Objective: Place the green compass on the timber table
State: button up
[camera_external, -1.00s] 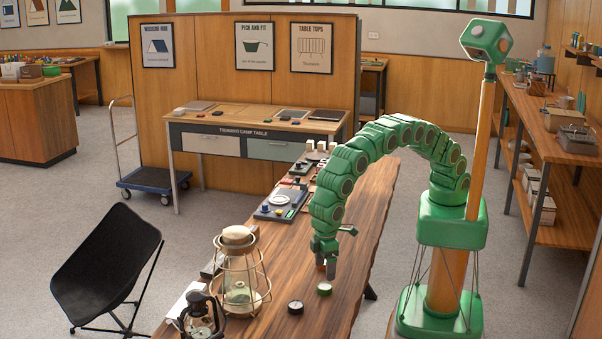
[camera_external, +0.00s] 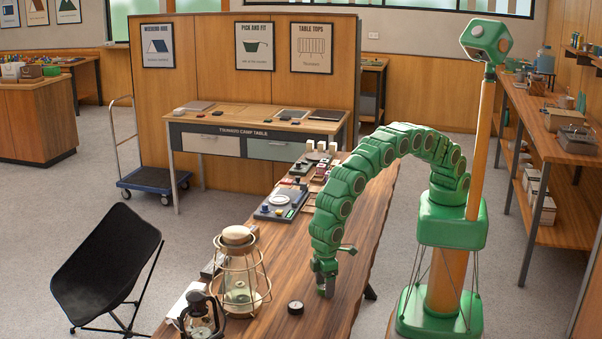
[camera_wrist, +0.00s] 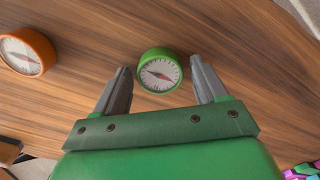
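The green compass (camera_wrist: 160,71), round with a white dial and red needle, lies on the long wooden counter (camera_external: 255,322) in the wrist view. My gripper (camera_wrist: 159,65) is open, with one grey finger on each side of the compass and small gaps showing. In the external view my gripper (camera_external: 325,289) is low at the counter top and hides the green compass. A camp table (camera_external: 250,112) with a light wooden top and drawers stands behind, against the wooden partition. I cannot tell which surface is the timber table.
An orange-rimmed compass (camera_wrist: 27,52) lies left of the green one. Trays and small goods fill the counter's far part. A black chair (camera_external: 105,262) stands left.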

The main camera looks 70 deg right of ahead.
jog(key=c, duration=1)
jog(key=shift+r, duration=0.1)
jog(key=shift+r, duration=1.55)
jog(key=shift+s+d+r, duration=0.3)
jog(key=shift+d+r, duration=0.25)
jog(key=shift+r, duration=0.15)
jog(key=shift+s+d+r, duration=1.15)
jog(key=shift+d+r, duration=0.25)
jog(key=shift+d, duration=0.4)
jog(key=shift+s+d+r, duration=1.1)
jog(key=shift+d+r, duration=0.3)
jog(key=shift+d, duration=0.35)
jog(key=shift+s+d+r, duration=1.15)
jog(key=shift+d+r, duration=0.25)
jog(key=shift+d, duration=0.4)
jog(key=shift+w, duration=0.1)
